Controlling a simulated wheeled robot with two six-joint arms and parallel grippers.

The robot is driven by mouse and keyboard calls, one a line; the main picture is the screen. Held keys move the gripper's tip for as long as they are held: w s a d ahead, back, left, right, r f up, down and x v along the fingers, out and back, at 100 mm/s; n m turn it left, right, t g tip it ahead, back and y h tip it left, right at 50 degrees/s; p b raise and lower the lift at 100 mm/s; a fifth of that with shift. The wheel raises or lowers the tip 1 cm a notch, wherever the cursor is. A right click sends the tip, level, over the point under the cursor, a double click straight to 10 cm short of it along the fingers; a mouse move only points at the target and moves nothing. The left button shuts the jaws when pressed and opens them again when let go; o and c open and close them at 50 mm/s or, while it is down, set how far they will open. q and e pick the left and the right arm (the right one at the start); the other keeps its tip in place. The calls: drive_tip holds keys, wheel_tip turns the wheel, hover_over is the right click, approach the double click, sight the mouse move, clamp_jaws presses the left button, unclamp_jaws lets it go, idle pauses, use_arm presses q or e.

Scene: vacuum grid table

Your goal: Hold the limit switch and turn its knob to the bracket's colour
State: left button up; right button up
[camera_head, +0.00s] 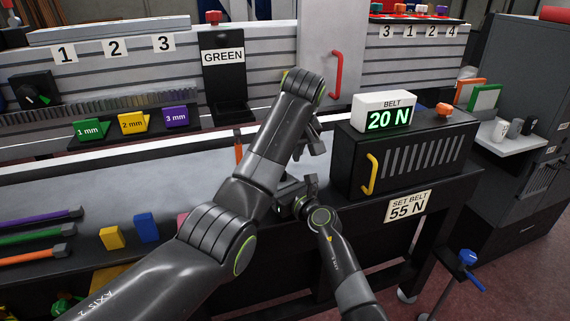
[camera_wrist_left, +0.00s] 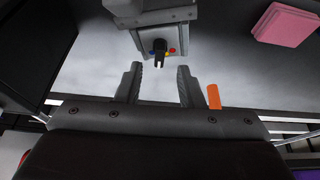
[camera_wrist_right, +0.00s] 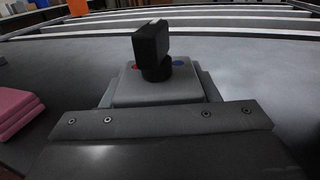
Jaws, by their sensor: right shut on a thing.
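The limit switch is a grey box with a black knob (camera_wrist_right: 152,45). My right gripper (camera_wrist_right: 156,108) is shut on the box (camera_wrist_right: 155,88), with the knob facing away from the gripper. Red and blue dots show beside the knob in the right wrist view; red, yellow and blue dots show in the left wrist view. My left gripper (camera_wrist_left: 158,78) is open and empty, its fingers apart, with the knob (camera_wrist_left: 160,47) ahead of their tips and not between them. In the head view my left arm partly hides the switch. I cannot make out the bracket for certain.
A black panel carries a GREEN sign (camera_head: 223,57). A black belt unit (camera_head: 400,155) with a yellow handle stands right of the grippers. Pink pads (camera_wrist_left: 285,22) and an orange piece (camera_wrist_left: 214,97) lie nearby. Yellow and blue blocks (camera_head: 147,227) sit at the left front.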

use_arm(q)
drive_tip(key=shift+v, duration=1)
use_arm(e)
drive_tip(key=o, duration=1.2)
drive_tip(key=shift+s+d, duration=0.1)
